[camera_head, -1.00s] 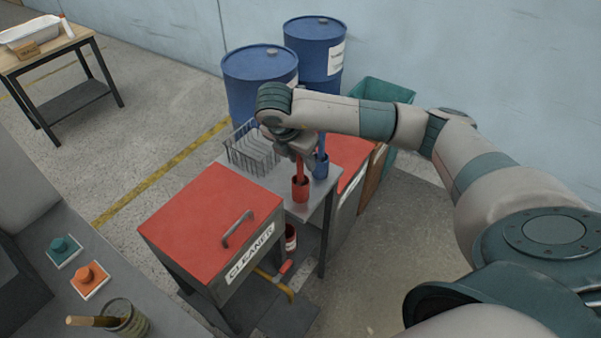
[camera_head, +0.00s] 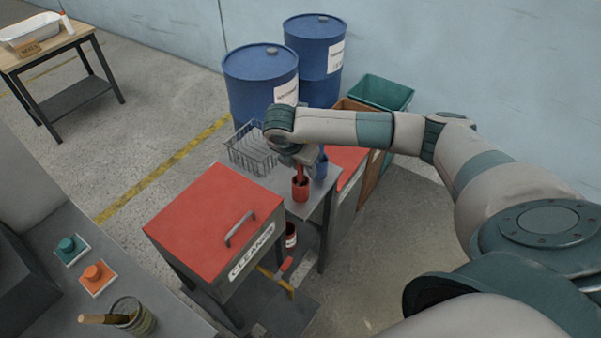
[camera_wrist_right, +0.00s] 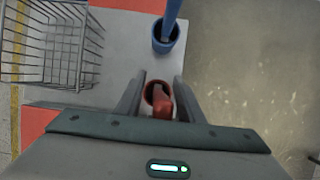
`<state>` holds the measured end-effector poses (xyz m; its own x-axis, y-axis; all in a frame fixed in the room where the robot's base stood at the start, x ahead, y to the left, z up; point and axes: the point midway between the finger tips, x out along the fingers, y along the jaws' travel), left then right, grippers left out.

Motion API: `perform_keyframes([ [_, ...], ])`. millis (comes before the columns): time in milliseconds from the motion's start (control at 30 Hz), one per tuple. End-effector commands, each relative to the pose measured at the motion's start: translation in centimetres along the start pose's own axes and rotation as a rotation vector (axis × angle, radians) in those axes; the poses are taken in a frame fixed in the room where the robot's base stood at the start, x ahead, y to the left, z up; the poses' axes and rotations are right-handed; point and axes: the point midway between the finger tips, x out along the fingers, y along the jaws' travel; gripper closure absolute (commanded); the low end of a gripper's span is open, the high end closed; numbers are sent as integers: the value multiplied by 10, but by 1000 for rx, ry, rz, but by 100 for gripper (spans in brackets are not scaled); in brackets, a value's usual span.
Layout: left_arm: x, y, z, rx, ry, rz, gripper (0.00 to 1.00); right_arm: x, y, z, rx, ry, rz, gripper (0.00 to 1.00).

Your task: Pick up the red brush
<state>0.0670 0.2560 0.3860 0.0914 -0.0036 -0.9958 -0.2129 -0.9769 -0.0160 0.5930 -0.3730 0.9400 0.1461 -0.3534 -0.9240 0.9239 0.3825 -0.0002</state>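The red brush (camera_head: 300,171) stands handle-up in a red cup (camera_head: 300,190) at the near right edge of a grey table. My right gripper (camera_head: 301,164) is over it, pointing down, and hides its upper handle in the head view. In the right wrist view the red brush handle (camera_wrist_right: 161,100) lies between the two fingers of my right gripper (camera_wrist_right: 160,88), inside the red cup's rim. The fingers look apart, with a narrow gap on each side of the handle. My left gripper is out of view.
A blue brush (camera_wrist_right: 171,14) stands in a blue cup (camera_wrist_right: 166,38) just beyond the red cup. A wire rack (camera_head: 252,150) is to the left. A red-topped cleaner box (camera_head: 215,222) stands in front, and blue barrels (camera_head: 260,85) stand behind.

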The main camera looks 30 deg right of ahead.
Motion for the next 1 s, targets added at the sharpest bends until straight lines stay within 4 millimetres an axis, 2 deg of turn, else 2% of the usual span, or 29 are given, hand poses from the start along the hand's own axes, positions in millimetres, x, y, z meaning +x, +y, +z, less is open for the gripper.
perform_keyframes([
  [300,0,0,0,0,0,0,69,0,0,0,0,0,0,66],
  [433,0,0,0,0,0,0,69,0,0,0,0,0,0,97],
  [467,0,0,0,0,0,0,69,0,0,0,0,0,0,100],
  [833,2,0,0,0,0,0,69,-2,0,1,0,0,1,100],
  [1000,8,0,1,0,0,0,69,-12,1,5,1,-1,4,100],
])
